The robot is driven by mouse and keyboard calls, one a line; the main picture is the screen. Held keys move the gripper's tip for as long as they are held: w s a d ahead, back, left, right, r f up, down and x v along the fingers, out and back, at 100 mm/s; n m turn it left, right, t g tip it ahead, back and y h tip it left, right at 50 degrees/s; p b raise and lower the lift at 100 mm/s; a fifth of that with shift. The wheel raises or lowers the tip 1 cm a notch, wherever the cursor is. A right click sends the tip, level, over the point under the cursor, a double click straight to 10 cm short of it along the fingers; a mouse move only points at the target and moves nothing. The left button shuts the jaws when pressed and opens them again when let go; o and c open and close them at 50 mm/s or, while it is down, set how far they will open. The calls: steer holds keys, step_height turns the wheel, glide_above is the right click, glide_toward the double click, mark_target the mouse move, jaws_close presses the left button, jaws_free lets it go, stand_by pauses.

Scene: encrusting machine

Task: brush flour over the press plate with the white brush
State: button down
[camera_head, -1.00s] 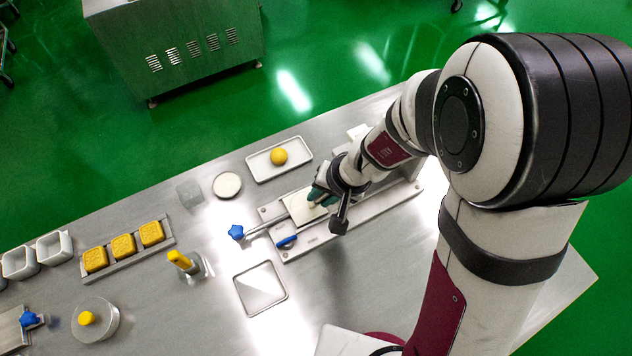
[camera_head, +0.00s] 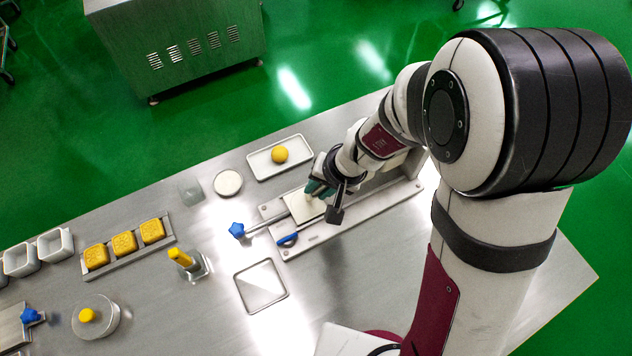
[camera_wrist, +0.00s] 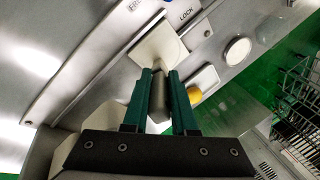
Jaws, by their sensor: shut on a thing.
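The press plate (camera_head: 303,209) is a cream square on a metal base with a rail to its right. It also shows as a pale square in the wrist view (camera_wrist: 158,38). My gripper (camera_head: 318,188) is over the plate's upper right part. In the wrist view its green fingers (camera_wrist: 160,85) are shut on the white brush (camera_wrist: 158,101), whose greyish handle shows between them. The brush points toward the plate; I cannot tell whether its bristles touch it. In the head view the brush is mostly hidden by my gripper.
A round white dish (camera_head: 228,183) and a white tray (camera_head: 262,172) with a yellow ball (camera_head: 279,155) lie behind the press. An empty square tray (camera_head: 244,299) lies in front.

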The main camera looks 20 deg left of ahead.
steer(key=shift+s+d, duration=1.15)
steer(key=shift+s+a, duration=1.1)
steer(key=shift+a, duration=0.35)
steer(key=shift+w+a, duration=1.6)
steer(key=shift+w, duration=0.1)
steer(key=shift+s+d, duration=1.7)
steer(key=shift+w+a, duration=1.7)
steer(key=shift+w, duration=0.05)
steer(key=shift+a+r, duration=0.1)
steer(key=shift+r, duration=0.1)
step_height(320, 180, up, 8)
steer(key=shift+f, duration=0.15)
